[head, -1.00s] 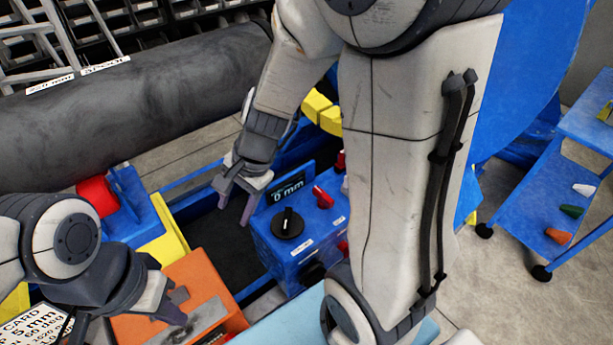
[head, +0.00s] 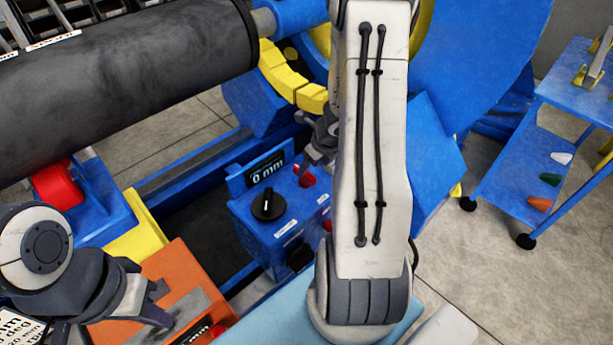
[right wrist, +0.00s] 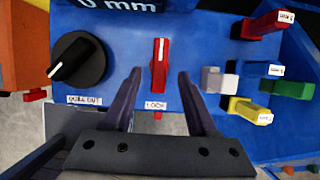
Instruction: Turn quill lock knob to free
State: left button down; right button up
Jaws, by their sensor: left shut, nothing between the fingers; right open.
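The blue control box (head: 250,230) has a black dial (head: 268,203) and a small red knob (head: 307,180). In the right wrist view the red knob (right wrist: 160,62) stands upright above a label that reads LOCK, with a white mark at its upper end. My right gripper (right wrist: 160,84) is open, its fingertips on either side of the red knob's lower part; contact cannot be told. In the head view my right gripper (head: 312,165) is partly hidden by my arm. My left gripper (head: 168,318) is shut and empty over an orange block (head: 178,270).
The black dial (right wrist: 77,58), labelled QUILL OUT, is left of the red knob. Red, white, green and yellow levers (right wrist: 250,110) stick out to the right. A display (head: 268,172) reads 0 mm. A large grey cylinder (head: 120,75) lies behind. A blue cart (head: 520,160) stands right.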

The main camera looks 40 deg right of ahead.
aim_at(304, 178)
jog(key=shift+b+x, duration=0.65)
jog(key=shift+x, duration=1.2)
grip_shut()
